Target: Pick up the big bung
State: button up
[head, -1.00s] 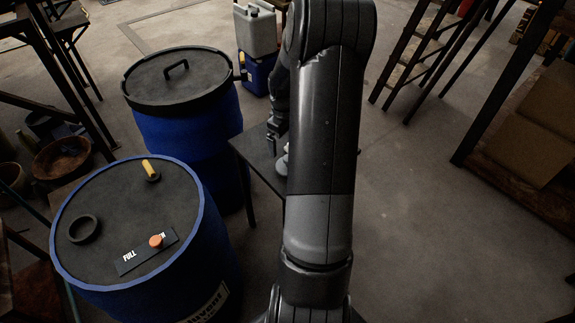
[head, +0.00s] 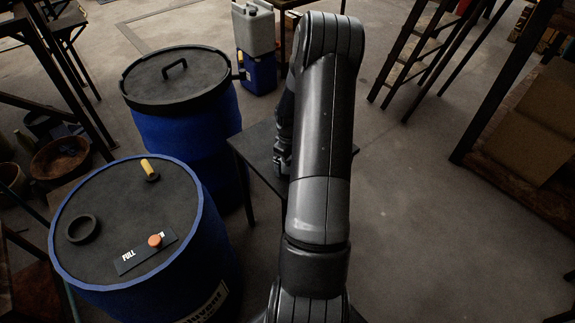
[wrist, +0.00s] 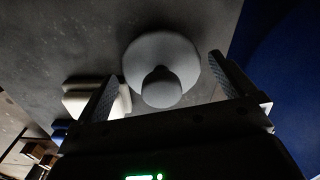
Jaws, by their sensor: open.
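The big bung (wrist: 161,68) is a grey round piece with a wide disc and a smaller rounded knob towards the camera. It shows in the wrist view at upper middle, between the two fingers of my gripper (wrist: 165,72). The fingers are spread wide, one on each side, with no clear contact on the bung. In the head view my gripper (head: 282,156) is low over the small dark table (head: 258,143), and the bung is hidden behind it and my arm.
A blue drum (head: 155,240) with a ring, yellow piece and orange knob on top stands at front left. A lidded blue drum (head: 185,125) stands behind it. Jerrycans (head: 256,45) stand at the back.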

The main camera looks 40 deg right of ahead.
jog(key=shift+f, duration=0.5)
jog(key=shift+c, duration=0.3)
jog(key=c, duration=0.8)
jog(key=shift+r, duration=0.2)
